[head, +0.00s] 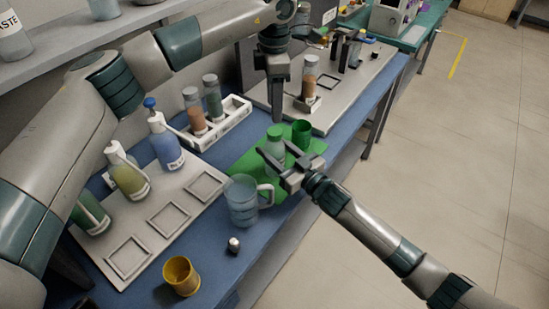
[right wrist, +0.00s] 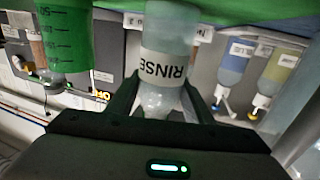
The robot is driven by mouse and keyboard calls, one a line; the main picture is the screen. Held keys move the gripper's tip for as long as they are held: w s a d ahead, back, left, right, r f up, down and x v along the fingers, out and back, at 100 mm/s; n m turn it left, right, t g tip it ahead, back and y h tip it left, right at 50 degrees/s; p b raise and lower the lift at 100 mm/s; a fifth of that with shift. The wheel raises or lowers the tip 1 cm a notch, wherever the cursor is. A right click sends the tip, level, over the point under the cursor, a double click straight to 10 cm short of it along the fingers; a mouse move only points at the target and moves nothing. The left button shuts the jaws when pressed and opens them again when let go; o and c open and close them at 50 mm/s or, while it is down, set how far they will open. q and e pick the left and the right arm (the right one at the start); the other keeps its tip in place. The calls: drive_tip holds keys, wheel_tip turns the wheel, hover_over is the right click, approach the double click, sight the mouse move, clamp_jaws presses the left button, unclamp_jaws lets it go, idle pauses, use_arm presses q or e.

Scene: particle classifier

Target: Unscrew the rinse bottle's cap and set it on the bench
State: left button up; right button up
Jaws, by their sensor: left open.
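The rinse bottle (head: 273,149) stands on a green mat (head: 246,163), with its green cap (head: 274,132) on top. In the right wrist view the RINSE label shows on the bottle (right wrist: 165,62), which appears upside down; its top is partly hidden by my gripper. My right gripper (head: 275,155) has one finger on each side of the bottle, close against it, and looks shut on it; both fingers show in the right wrist view (right wrist: 163,84). My left gripper (head: 276,120) points down just above the cap, open and empty.
A green beaker (head: 301,133) stands right beside the bottle, and a clear jug (head: 241,198) stands in front. A white rack (head: 236,108) holds two vials. Wash bottles stand at the left by a tray (head: 143,222). A yellow cup (head: 181,275) and small weight (head: 234,245) are nearer.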

sight(274, 131)
use_arm(q)
drive_tip(key=m, duration=1.3)
drive_tip(key=shift+m, duration=0.3)
drive_tip(key=m, duration=1.3)
drive_tip(key=shift+f, duration=0.1)
drive_tip(key=shift+f, duration=3.9)
